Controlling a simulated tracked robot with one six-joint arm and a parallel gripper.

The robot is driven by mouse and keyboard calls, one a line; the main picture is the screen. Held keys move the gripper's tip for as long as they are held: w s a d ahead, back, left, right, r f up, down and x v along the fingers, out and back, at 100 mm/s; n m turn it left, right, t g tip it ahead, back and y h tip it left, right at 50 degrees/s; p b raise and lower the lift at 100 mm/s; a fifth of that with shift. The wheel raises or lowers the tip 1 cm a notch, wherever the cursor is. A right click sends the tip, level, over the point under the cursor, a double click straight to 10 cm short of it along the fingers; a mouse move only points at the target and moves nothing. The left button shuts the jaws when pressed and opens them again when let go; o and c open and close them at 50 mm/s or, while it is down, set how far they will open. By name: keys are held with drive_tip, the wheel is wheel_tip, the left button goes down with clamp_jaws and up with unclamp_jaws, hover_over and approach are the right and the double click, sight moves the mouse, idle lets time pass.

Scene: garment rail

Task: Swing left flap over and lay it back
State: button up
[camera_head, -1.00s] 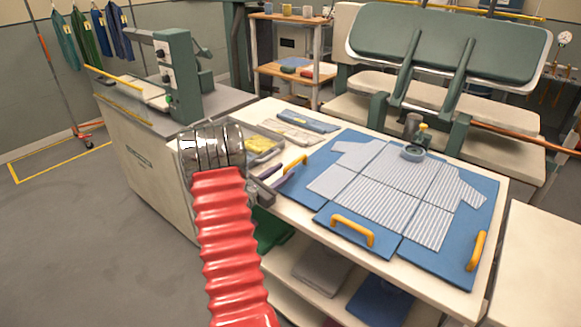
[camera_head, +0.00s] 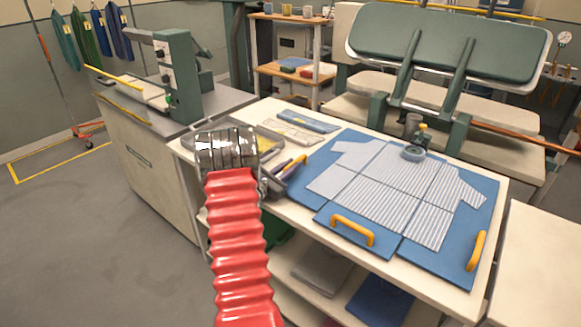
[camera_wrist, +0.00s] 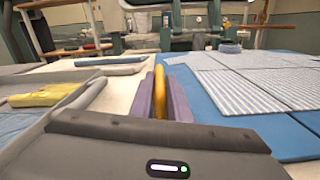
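The blue folding board (camera_head: 312,203) lies flat on the white table with a striped grey-blue shirt (camera_head: 385,195) spread face down across it. The left flap's yellow handle (camera_head: 297,163) stands at the board's left edge. My gripper (camera_head: 286,172) is at this handle. In the wrist view the handle (camera_wrist: 157,68) runs between the two purple fingers of my gripper (camera_wrist: 163,95), which lie close on either side. Whether they press on it I cannot tell. The left flap looks flat, with the shirt's left part on it.
A grey tray (camera_head: 240,131) with yellow cloth lies left of the board. Behind it are folded cloths (camera_head: 308,121). Two more yellow handles, front (camera_head: 352,230) and right (camera_head: 476,251), stand on the board. A round blue item (camera_head: 413,153) sits at the shirt's collar. A press (camera_head: 450,45) stands behind.

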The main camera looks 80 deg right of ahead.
clamp_jaws()
